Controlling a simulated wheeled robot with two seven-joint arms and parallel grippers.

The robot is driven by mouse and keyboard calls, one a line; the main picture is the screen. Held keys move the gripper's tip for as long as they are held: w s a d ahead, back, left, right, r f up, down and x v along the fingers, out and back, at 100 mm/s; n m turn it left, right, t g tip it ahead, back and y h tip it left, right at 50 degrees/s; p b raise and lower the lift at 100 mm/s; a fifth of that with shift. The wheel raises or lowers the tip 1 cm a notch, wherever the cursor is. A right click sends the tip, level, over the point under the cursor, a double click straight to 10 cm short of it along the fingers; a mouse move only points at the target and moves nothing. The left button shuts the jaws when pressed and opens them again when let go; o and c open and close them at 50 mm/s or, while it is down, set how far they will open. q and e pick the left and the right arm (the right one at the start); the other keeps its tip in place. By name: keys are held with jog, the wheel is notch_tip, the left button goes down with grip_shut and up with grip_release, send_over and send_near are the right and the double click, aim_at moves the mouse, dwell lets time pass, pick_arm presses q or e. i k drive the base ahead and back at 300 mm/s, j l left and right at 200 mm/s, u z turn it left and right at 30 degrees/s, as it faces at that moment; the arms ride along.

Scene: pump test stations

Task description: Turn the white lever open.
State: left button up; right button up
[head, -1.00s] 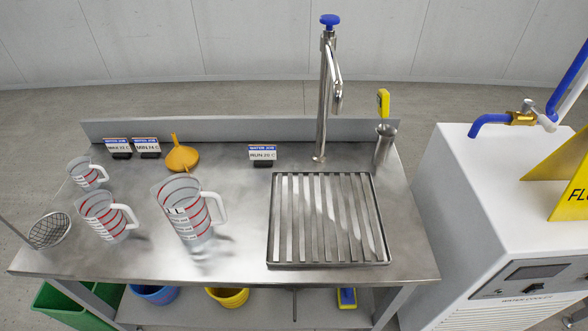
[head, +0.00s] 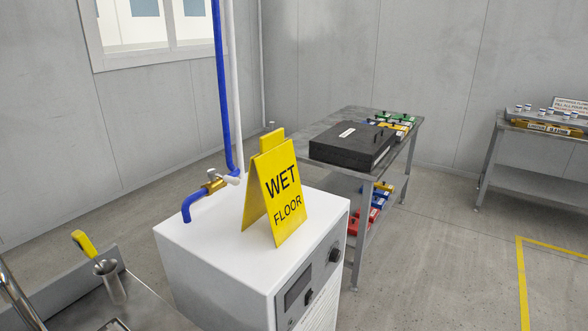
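The white lever (head: 231,180) sits on a brass valve (head: 214,184) above the white cooler cabinet (head: 240,205). A blue spout (head: 190,206) bends down from the valve's left side. A blue pipe (head: 222,90) and a white pipe (head: 234,90) rise behind it. The lever is small here, and I cannot tell its exact angle to the valve. Neither of my grippers is in view.
A yellow wet floor sign (head: 280,195) stands on the cabinet, right of the valve. The steel sink table (head: 150,310) is at lower left, with a yellow-handled brush (head: 84,243) in a metal holder. A grey bench (head: 345,118) holds a black case (head: 352,145). Floor at right is clear.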

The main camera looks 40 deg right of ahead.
aim_at(224, 179)
jog(key=z, duration=0.65)
jog(key=i+l, duration=0.1)
jog(key=l, duration=0.15)
jog(key=i+l, duration=0.1)
jog(key=l, duration=0.2)
jog(key=i+l+u, duration=0.1)
jog(key=l+u, duration=1)
